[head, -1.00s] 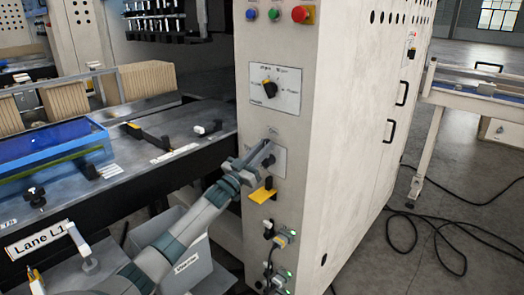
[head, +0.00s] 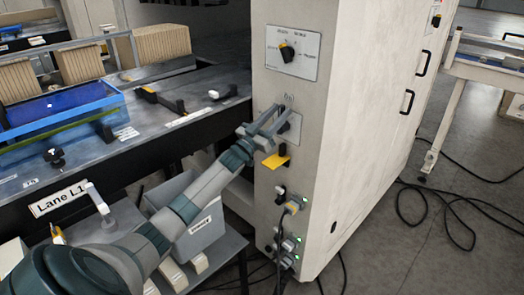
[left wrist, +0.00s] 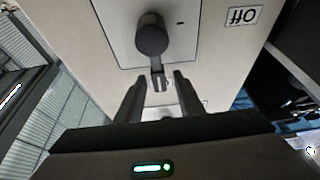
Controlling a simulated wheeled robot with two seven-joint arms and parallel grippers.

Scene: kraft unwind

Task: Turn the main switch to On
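The main switch (head: 293,123) is a dark knob on a pale plate on the cabinet's narrow front face; my left gripper partly hides it in the head view. In the left wrist view the round black knob (left wrist: 152,36) is near the top middle, with a short lever part pointing down toward my fingers. An upside-down label that seems to read "Off" (left wrist: 243,16) is to its right. My left gripper (head: 279,112) is at the plate, its fingers apart. In the wrist view the lever's end is between or just beyond the open fingertips (left wrist: 160,80); contact cannot be told.
A selector switch (head: 288,53) is above on the same face. A yellow tag (head: 275,161) sticks out just below my gripper, with cables and plugs (head: 292,207) lower down. The Lane L1 bench (head: 140,140) is to the left; a grey bin (head: 190,215) is below.

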